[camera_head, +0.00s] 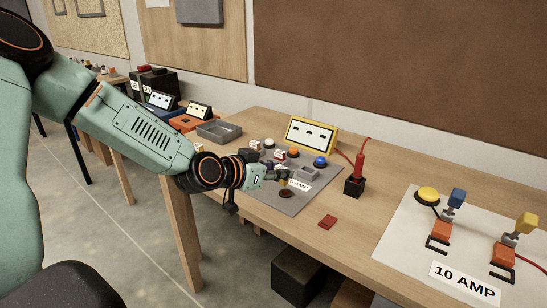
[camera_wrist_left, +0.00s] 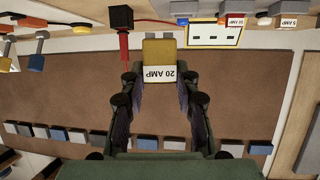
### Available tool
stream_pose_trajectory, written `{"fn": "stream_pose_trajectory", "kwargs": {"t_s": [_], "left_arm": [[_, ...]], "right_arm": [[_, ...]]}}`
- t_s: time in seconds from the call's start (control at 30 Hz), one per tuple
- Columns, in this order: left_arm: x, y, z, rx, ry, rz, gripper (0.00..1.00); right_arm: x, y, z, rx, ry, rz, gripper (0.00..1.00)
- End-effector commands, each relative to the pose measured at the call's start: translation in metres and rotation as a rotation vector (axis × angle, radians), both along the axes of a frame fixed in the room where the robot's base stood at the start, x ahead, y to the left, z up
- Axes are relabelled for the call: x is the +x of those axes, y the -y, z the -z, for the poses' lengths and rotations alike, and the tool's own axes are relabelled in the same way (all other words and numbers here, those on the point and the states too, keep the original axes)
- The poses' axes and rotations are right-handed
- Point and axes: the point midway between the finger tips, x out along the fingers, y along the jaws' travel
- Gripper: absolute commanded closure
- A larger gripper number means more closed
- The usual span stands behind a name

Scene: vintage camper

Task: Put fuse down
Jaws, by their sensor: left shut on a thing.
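My left gripper (camera_head: 276,175) reaches in over the grey mat (camera_head: 325,172) on the wooden table. It is shut on a yellow fuse with a white 20 AMP label. In the left wrist view the fuse (camera_wrist_left: 158,56) sits between the two fingertips (camera_wrist_left: 160,85), its label upside down. In the head view the gripper mostly hides the fuse, and I cannot tell its exact height above the mat. My right gripper is in neither view.
Coloured buttons (camera_head: 320,162), small white-labelled blocks and a yellow-framed panel (camera_head: 312,135) crowd the mat's back. A white board (camera_head: 405,235) holds clamps and a 10 AMP label.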

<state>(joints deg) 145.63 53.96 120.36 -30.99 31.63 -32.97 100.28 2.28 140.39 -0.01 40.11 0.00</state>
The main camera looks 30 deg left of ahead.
Motion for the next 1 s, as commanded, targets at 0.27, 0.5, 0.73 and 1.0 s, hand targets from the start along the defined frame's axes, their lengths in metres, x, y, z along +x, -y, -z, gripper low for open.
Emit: {"fn": "stream_pose_trajectory", "kwargs": {"t_s": [0.27, 0.5, 0.73, 1.0], "left_arm": [[-0.043, 0.044, 0.032, -0.004, -0.003, 0.200, 0.90], [-0.080, 0.081, 0.057, 0.001, -0.001, 0.375, 0.90], [-0.117, 0.117, 0.083, 0.007, -0.006, 0.548, 0.90], [-0.155, 0.157, 0.109, 0.006, -0.003, 0.731, 0.90]], "right_arm": [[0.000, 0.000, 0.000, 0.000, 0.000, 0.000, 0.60], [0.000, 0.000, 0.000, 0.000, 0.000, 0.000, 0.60], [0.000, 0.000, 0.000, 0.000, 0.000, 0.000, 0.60], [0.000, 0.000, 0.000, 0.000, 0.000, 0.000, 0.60]]}}
